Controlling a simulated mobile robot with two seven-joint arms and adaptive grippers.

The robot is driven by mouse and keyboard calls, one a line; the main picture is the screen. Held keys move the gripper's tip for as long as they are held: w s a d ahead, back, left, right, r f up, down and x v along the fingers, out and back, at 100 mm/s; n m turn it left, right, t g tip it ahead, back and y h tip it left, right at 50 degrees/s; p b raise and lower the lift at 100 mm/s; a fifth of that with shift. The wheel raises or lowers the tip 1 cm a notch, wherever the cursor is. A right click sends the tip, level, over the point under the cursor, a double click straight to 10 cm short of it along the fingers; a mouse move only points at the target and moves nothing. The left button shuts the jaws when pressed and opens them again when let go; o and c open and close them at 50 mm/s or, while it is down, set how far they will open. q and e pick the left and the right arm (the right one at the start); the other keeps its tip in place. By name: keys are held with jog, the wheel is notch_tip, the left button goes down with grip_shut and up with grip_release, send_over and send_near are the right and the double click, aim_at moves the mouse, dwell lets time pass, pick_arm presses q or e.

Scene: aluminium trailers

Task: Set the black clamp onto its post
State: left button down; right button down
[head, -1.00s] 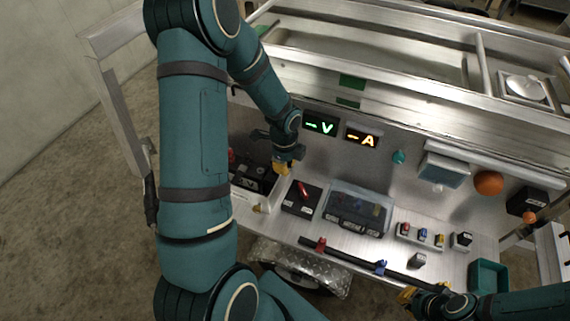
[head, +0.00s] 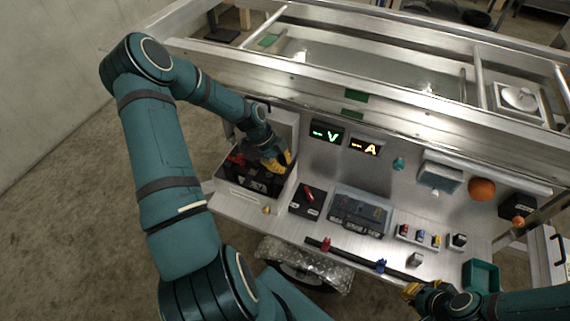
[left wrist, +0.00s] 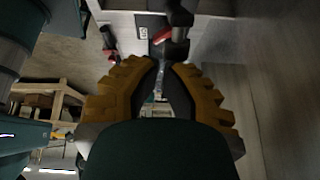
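The black battery (head: 256,181) sits in a light metal box at the left end of the trailer's work deck. A red clamp (head: 236,158) is at its left side. My left gripper (head: 281,161) is over the battery's right end, fingers pointing down. In the left wrist view its yellow fingertips (left wrist: 165,64) are close together around a dark piece, which looks like the black clamp (left wrist: 176,48). The fingers hide its lower part and any contact with the post. My right gripper (head: 411,291) is at the deck's front edge, and its finger gap is unclear.
Right of the battery stand a black box with a red lever (head: 308,198) and a clear-lidded case (head: 360,210). A dark bar with red and blue clips (head: 352,257) runs along the front edge. Lit V and A displays (head: 327,133) are on the back panel.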

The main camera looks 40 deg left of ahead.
pick_arm(q)
jog(key=shift+s+a+f+t+h, duration=0.1)
jog(key=shift+s+a+t+h, duration=0.05)
jog(key=shift+a+h, duration=0.3)
jog(key=shift+s+a+t+h, duration=0.15)
jog(key=shift+a+h, duration=0.15)
jog(key=shift+h, duration=0.15)
jog(key=a+h+b, duration=0.1)
jog(key=t+h+b, duration=0.1)
jog(key=a+f+h+b, duration=0.1)
jog(key=shift+s+a+h, duration=0.35)
jog(key=shift+s+h, duration=0.05)
jog(key=shift+s+a+f+b, duration=0.15)
jog(key=shift+a+f+b, duration=0.35)
jog(key=shift+b, duration=0.45)
jog(key=shift+a+r, duration=0.15)
jog(key=shift+r, duration=0.25)
jog(key=shift+r+p, duration=0.55)
jog(key=shift+r, duration=0.1)
